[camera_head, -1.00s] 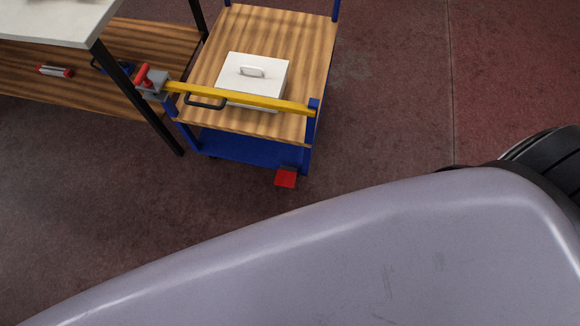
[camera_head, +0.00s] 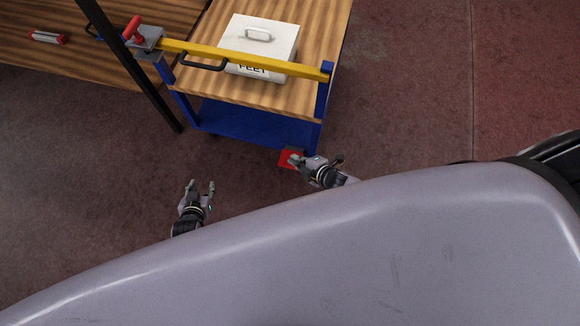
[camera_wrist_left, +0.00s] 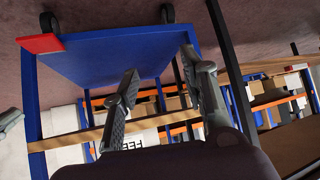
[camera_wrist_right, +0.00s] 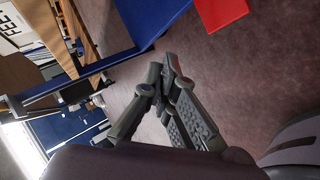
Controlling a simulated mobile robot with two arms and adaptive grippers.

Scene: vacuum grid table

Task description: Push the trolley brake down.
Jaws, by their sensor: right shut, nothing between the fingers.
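The trolley (camera_head: 255,122) has a blue frame and a wooden top. Its red brake pedal (camera_head: 288,158) sticks out at the near right lower corner. The pedal also shows in the left wrist view (camera_wrist_left: 40,43) and right wrist view (camera_wrist_right: 218,12). My right gripper (camera_head: 295,159) is shut and empty; its tips overlap the pedal's right part in the head view. In the right wrist view the tips (camera_wrist_right: 166,72) appear apart from the pedal; exact height is unclear. My left gripper (camera_head: 201,187) is open and empty, left of the pedal and in front of the trolley.
A white box (camera_head: 258,45) stands on the wooden top. A workbench with a black leg (camera_head: 138,88) is at the left. Floor right of the trolley (camera_head: 420,100) is clear.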

